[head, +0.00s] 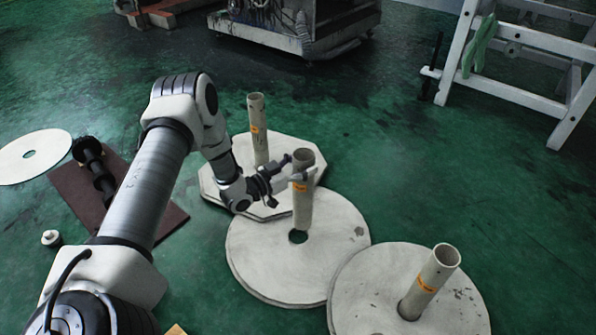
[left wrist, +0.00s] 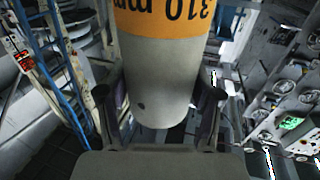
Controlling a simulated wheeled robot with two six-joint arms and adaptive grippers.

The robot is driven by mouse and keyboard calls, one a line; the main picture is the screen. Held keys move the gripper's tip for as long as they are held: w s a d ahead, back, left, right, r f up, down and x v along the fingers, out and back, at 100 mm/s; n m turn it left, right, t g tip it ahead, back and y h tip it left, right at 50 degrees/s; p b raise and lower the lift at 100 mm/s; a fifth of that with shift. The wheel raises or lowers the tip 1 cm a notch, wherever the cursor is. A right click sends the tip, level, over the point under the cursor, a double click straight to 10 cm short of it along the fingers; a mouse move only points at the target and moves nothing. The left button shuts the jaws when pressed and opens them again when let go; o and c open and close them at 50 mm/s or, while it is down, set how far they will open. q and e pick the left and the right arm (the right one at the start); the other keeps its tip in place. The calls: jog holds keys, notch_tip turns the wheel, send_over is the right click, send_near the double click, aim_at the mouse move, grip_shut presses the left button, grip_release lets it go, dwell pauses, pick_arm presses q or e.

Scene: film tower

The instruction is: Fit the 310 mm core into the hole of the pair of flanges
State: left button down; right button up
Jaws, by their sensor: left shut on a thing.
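My left gripper (head: 296,171) is shut on a beige tube core (head: 302,212) with an orange label. In the left wrist view this core (left wrist: 155,75) sits between the fingers, and its label reads "310 mm" upside down. The core is close to upright. My right gripper is not in view.
A second core (head: 257,135) stands on an octagonal flange (head: 222,185) behind. A third core (head: 430,280) stands tilted in the picture in a round flange (head: 362,300) at front right. A lone disc (head: 20,165) and a brown mat (head: 75,190) lie left. Green floor is open at right.

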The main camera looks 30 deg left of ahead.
aim_at(303, 193)
pick_arm(q)
notch_tip(303, 193, down, 7)
jog(key=a+b, duration=0.1)
jog(key=b, duration=0.4)
jog(key=shift+s+a, duration=0.15)
jog(key=shift+a, duration=0.05)
dwell(1.1)
jog(key=shift+f+b, duration=1.15)
jog(key=shift+f, duration=0.55)
dwell(0.3)
jog(key=shift+c, duration=0.6)
grip_release()
jog(key=shift+r, duration=0.1)
jog(key=shift+s, duration=0.1)
